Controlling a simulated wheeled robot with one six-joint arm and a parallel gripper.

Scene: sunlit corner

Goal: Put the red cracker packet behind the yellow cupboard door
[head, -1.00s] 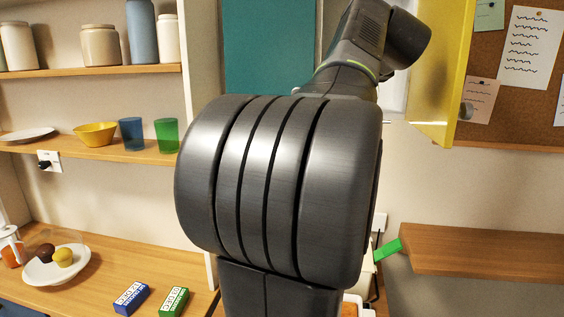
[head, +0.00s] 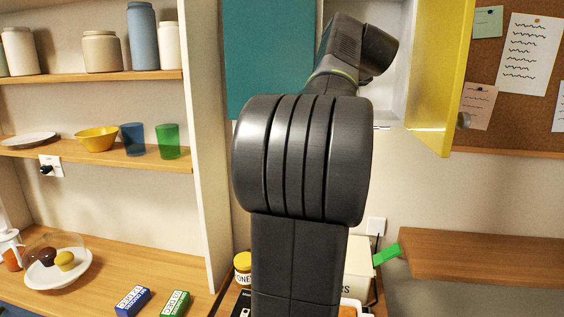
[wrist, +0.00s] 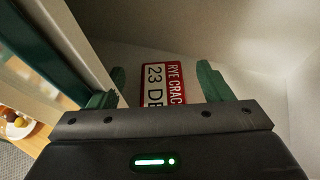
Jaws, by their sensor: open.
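The yellow cupboard door (head: 439,82) stands open in the head view, with the pale cupboard interior (head: 398,85) to its left. My arm reaches up to that opening and hides my gripper in the head view. In the wrist view my gripper (wrist: 161,78) is open, its green fingers apart. The red cracker packet (wrist: 176,75), with a white label reading RYE CRAC and a date, lies between and beyond the fingers, with a gap on each side. Pale walls surround it, and it appears to be inside the cupboard. Its lower part is hidden by my gripper.
A teal panel (head: 268,60) is left of the opening. A wooden shelf (head: 480,258) is at lower right, with a green object (head: 387,254) at its left end. A yellow-lidded jar (head: 243,267) and blue and green boxes (head: 174,303) are below. A corkboard is at right.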

